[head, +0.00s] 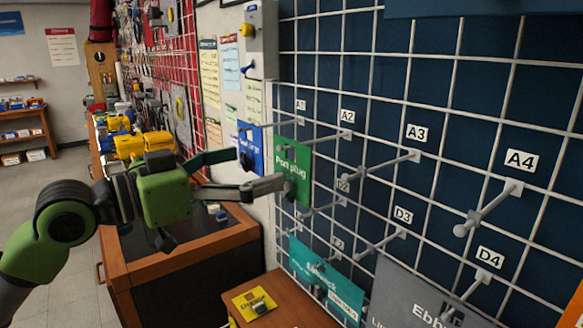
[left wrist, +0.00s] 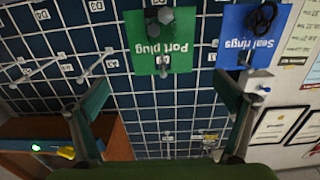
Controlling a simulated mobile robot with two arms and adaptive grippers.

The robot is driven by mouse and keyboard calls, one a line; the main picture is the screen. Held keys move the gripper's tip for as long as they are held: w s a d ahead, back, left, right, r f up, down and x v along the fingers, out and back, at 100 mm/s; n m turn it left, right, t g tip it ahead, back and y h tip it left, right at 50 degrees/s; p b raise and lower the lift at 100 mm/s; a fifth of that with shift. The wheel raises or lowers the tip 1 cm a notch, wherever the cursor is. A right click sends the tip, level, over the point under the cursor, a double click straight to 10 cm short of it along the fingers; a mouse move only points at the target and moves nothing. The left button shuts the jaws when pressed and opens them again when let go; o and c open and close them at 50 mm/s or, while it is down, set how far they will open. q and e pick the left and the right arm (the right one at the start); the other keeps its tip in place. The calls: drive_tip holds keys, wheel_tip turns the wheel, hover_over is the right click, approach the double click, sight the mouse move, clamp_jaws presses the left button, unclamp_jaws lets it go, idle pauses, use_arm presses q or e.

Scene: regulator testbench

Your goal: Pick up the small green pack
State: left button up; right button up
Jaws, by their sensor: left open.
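The small green pack (head: 296,157), labelled "Port plug", hangs on the grid wall below the A1 label. It also shows upside down in the left wrist view (left wrist: 178,60), at top centre, with dark plugs on its face. My left gripper (head: 260,168) is open and empty, in front of and to the left of the pack in the head view. One finger overlaps the pack's lower part there; I cannot tell whether it touches. In the left wrist view the two fingers of my gripper (left wrist: 163,90) stand wide apart, with the pack beyond them and between them.
A blue "Seal rings" pack (head: 250,147) hangs close to the left of the green one. Bare hooks (head: 490,209) stick out on the right. A teal pack (head: 318,268) and a grey pack (head: 405,295) hang lower. A wooden bench (head: 190,250) stands below my arm.

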sight(284, 156)
use_arm(q)
drive_tip(key=p+x, duration=0.3)
drive_tip(key=x, duration=0.3)
drive_tip(key=shift+w+d+r, duration=0.1)
drive_tip(key=shift+w+r, duration=0.05)
drive_tip(key=shift+w, duration=0.2)
drive_tip(key=shift+w+d, duration=0.2)
drive_tip(key=shift+s+a, duration=0.1)
drive_tip(key=c, duration=1)
drive_tip(key=shift+c, duration=0.9)
